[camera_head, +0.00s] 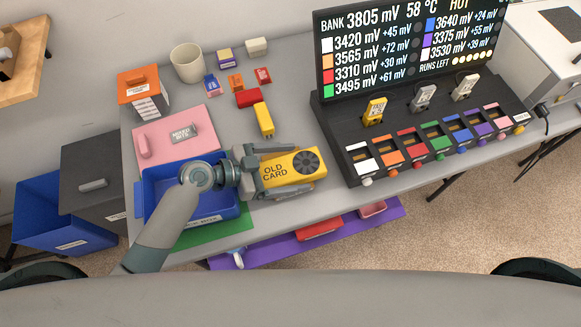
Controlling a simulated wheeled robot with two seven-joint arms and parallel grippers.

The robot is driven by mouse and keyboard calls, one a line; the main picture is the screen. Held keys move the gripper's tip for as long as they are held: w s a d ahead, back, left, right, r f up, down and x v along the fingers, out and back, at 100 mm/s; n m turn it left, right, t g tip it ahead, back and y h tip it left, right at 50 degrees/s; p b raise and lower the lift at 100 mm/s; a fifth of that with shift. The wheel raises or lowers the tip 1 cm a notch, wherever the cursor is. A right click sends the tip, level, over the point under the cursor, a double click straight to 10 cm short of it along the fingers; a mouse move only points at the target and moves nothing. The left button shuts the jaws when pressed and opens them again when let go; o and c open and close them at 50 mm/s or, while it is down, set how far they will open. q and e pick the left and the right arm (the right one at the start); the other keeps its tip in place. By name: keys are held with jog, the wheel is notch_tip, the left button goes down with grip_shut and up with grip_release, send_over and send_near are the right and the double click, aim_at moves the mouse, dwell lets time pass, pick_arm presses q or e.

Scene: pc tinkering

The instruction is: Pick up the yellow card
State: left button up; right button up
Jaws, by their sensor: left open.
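The yellow card (284,170), marked "OLD CARD" and with a dark round fan at its right end, lies on the grey table. My left gripper (305,168) reaches it from the left. Its jaws are open, with one finger along the card's far side and the other along its near side. I cannot tell whether the fingers touch the card. The card's left end is partly hidden by the gripper. My right gripper is not in view.
A blue bin (215,208) sits under my left wrist, beside a pink mat (190,133). Small coloured blocks and a yellow-and-red piece (263,118) lie behind the card. A black panel (345,135) with coloured slots and a screen (405,45) stands to the right.

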aim_at(295, 167)
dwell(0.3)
pick_arm(q)
jog(key=c, duration=1.5)
jog(key=shift+o, duration=0.2)
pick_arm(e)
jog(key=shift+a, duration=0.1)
pick_arm(q)
jog(key=shift+r, duration=0.15)
